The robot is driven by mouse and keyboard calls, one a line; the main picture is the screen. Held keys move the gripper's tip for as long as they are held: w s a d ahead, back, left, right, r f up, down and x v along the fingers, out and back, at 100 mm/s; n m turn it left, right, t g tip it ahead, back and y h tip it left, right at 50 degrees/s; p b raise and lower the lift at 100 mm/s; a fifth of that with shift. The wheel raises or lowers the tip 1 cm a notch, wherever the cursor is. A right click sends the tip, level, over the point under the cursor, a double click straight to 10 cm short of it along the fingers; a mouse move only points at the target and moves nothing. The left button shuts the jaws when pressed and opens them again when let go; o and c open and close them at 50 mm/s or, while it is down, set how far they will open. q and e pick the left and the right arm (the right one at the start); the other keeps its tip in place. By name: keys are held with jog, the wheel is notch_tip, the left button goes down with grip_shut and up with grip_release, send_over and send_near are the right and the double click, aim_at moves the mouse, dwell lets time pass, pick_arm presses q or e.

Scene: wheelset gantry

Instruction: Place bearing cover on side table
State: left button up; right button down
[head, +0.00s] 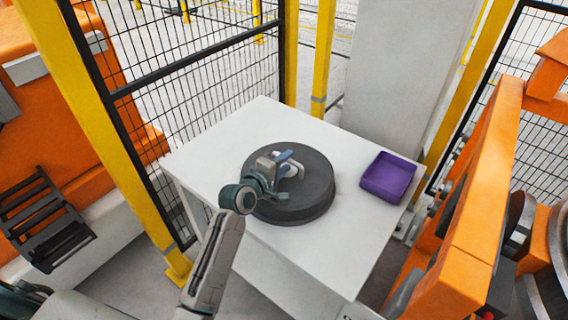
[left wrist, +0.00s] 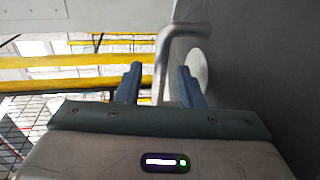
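The bearing cover (head: 315,205) is a dark grey round disc lying flat on the white side table (head: 335,255) in the head view. Its face (left wrist: 260,70) fills the right side of the left wrist view. A bent metal handle (left wrist: 163,65) stands out from it. My left gripper (head: 287,164) is over the middle of the cover, at the handle. In the left wrist view its two blue fingers (left wrist: 158,85) are apart, with the handle bar between them and gaps visible on both sides. My right gripper is in neither view.
A purple tray (head: 388,178) sits on the right of the table. Orange machinery (head: 465,215) stands close to the table's right side. A mesh fence (head: 200,90) with yellow posts runs along the left and back. The table's near part is bare.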

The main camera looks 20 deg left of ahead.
pick_arm(q)
jog(key=b+v, duration=0.1)
jog(key=v, duration=1.1)
jog(key=shift+r, duration=0.1)
